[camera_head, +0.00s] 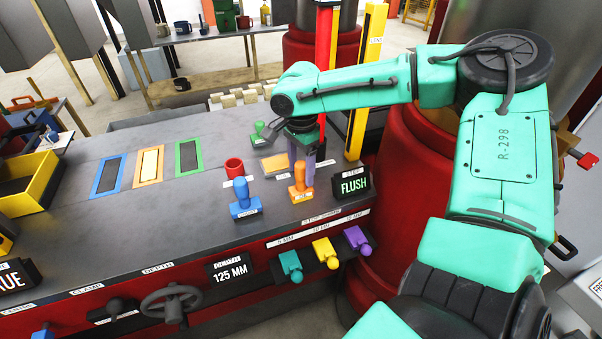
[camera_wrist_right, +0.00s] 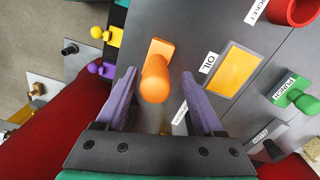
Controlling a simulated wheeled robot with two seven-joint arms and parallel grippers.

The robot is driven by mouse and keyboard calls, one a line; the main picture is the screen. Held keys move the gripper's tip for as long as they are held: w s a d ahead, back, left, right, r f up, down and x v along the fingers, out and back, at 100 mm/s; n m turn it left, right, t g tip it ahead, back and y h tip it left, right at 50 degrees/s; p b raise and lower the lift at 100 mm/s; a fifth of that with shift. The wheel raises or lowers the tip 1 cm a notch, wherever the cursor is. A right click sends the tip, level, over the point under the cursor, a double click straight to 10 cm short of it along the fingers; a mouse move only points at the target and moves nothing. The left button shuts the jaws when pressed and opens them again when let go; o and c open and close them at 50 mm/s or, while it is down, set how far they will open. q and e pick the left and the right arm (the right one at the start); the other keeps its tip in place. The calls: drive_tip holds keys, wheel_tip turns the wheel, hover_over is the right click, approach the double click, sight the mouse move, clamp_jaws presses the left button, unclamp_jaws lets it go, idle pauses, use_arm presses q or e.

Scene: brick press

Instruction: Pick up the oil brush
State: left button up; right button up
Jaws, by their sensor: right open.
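An orange tool with an upright rounded handle (camera_head: 300,183) stands on the grey bench top; it also shows in the right wrist view (camera_wrist_right: 155,78). It looks like the oil brush, near a yellow pad (camera_wrist_right: 231,72) whose label reads OIL. My right gripper (camera_head: 307,160) is open, with its purple fingers pointing down close to the orange tool. In the right wrist view the orange handle appears between the two open fingers (camera_wrist_right: 158,84). I cannot tell how far above it they are. My left gripper is not in view.
A blue-handled tool (camera_head: 243,199), a red cup (camera_head: 234,168) and a green-handled tool (camera_head: 259,133) stand nearby. The FLUSH display (camera_head: 352,185) is close on the right. A yellow post (camera_head: 366,80) rises behind.

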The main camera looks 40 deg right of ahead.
drive_tip(key=shift+f, duration=0.55)
drive_tip(key=shift+s+a+f, duration=0.15)
drive_tip(key=shift+s+a, duration=0.1)
drive_tip(key=shift+s, duration=0.05)
drive_tip(key=shift+c, duration=0.6)
drive_tip(key=c, duration=0.5)
clamp_jaws()
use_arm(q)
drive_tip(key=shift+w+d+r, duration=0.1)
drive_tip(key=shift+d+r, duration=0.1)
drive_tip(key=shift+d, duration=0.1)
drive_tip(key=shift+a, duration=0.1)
